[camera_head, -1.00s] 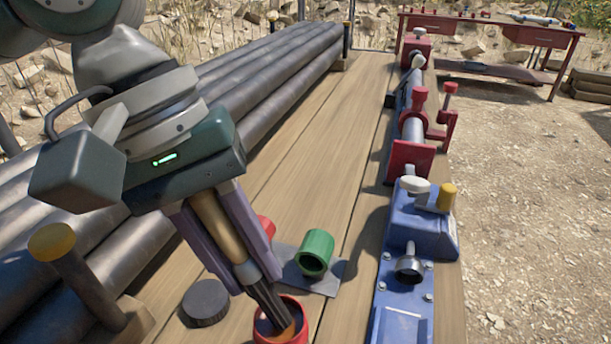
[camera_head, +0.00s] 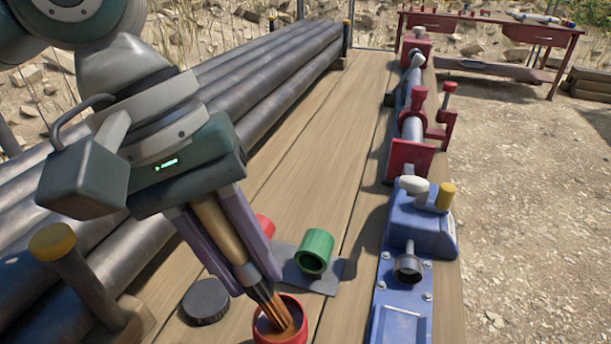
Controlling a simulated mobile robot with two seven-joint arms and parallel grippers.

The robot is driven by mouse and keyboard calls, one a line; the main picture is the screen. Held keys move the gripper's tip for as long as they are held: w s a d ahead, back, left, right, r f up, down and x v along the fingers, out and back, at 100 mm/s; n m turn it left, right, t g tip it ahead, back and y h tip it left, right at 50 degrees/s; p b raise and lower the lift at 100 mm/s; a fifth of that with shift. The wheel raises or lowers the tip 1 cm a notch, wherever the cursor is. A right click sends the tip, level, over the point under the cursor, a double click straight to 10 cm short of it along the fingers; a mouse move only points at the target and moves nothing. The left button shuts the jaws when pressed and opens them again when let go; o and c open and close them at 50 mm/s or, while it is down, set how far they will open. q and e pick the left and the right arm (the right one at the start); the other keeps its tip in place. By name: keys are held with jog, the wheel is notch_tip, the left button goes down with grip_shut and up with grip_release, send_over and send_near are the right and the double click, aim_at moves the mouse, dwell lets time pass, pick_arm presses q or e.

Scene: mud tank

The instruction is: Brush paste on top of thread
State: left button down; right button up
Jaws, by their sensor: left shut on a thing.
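My left gripper (camera_head: 232,245) is shut on a brush (camera_head: 217,228) with a wooden handle. The brush is tilted, bristles down. Its bristles (camera_head: 277,309) are orange-brown at the tip and are at the mouth of a red paste pot (camera_head: 293,334) near the bottom of the view. How deep the tip sits in the pot is hard to tell. A pipe end with a dark opening (camera_head: 408,268) stands out from the blue machine; I cannot make out a thread on it. My right gripper is not in view.
A green cup-like part (camera_head: 315,250) and a partly hidden red one (camera_head: 265,225) stand on a grey plate (camera_head: 327,278). A dark lid (camera_head: 206,302) lies left of the pot. Long pipes (camera_head: 290,62) line the left; a blue and red clamping machine (camera_head: 420,225) lines the right.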

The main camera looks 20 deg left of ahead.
pick_arm(q)
jog(key=shift+a+f+p, duration=0.1)
jog(key=shift+f+p, duration=0.1)
jog(key=shift+p, duration=0.3)
dwell(1.5)
notch_tip(320, 180, up, 7)
jog(key=p, duration=1)
jog(key=shift+r, duration=0.2)
jog(key=shift+f, duration=0.1)
notch_tip(320, 180, up, 11)
jog(key=w+a+m+g, duration=0.1)
jog(key=w+a+m, duration=0.1)
jog(key=w+a, duration=0.1)
notch_tip(320, 180, up, 10)
jog(key=m+p, duration=0.1)
jog(key=m, duration=0.2)
send_over(239, 242)
jog(key=w+a, duration=0.2)
jog(key=a, duration=0.3)
jog(key=s+r+p, duration=0.3)
jog(key=r+p, duration=1.5)
jog(key=p, duration=0.1)
jog(key=s+r+p, duration=0.3)
jog(key=r+p, duration=1.5)
jog(key=p, duration=0.1)
jog(key=shift+r+g, duration=0.25)
jog(key=shift+g, duration=0.15)
